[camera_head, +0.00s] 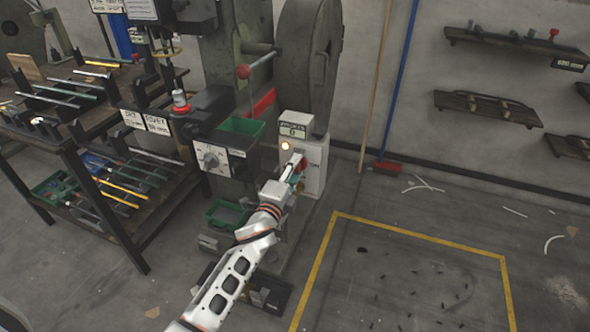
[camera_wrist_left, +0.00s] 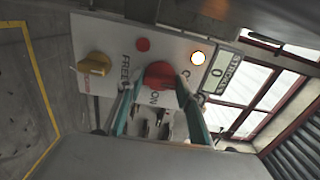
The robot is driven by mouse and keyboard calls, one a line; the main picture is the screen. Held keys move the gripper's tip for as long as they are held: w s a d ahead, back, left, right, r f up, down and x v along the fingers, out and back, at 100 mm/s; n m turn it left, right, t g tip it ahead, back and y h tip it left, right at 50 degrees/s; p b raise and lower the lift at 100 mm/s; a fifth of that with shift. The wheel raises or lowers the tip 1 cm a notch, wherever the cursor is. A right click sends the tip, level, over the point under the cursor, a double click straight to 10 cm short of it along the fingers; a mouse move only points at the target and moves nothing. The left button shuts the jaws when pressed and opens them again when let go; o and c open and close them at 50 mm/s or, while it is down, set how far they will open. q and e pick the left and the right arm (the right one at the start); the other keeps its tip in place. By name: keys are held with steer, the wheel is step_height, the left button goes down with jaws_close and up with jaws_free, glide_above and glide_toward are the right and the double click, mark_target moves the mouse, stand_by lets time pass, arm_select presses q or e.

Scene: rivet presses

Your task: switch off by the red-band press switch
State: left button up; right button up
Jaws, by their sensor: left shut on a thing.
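The press (camera_head: 235,65) with a red band (camera_head: 263,103) on its column stands in the middle of the head view. Its white control box (camera_head: 318,165) has a lit lamp (camera_head: 285,145) and a counter (camera_head: 293,131) reading 0. In the left wrist view a red switch knob (camera_wrist_left: 160,74) sits between labels FREE and ON, and another label is partly hidden. My left gripper (camera_head: 293,170) reaches the box front; its two fingers are shut on the red knob, one on each side. The lamp (camera_wrist_left: 198,58) glows in the wrist view too. My right gripper is not in view.
A workbench (camera_head: 110,185) with tools stands left of the press. Green bins (camera_head: 228,213) sit by the press. The floor inside the yellow line (camera_head: 420,240) is mostly clear.

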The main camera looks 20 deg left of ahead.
arm_select(q)
steer(key=shift+d+f, duration=0.1)
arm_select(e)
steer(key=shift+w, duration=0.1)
arm_select(q)
steer(key=o, duration=1.1)
steer(key=s, duration=1.2)
steer(key=shift+a, duration=0.25)
steer(key=shift+s, duration=0.1)
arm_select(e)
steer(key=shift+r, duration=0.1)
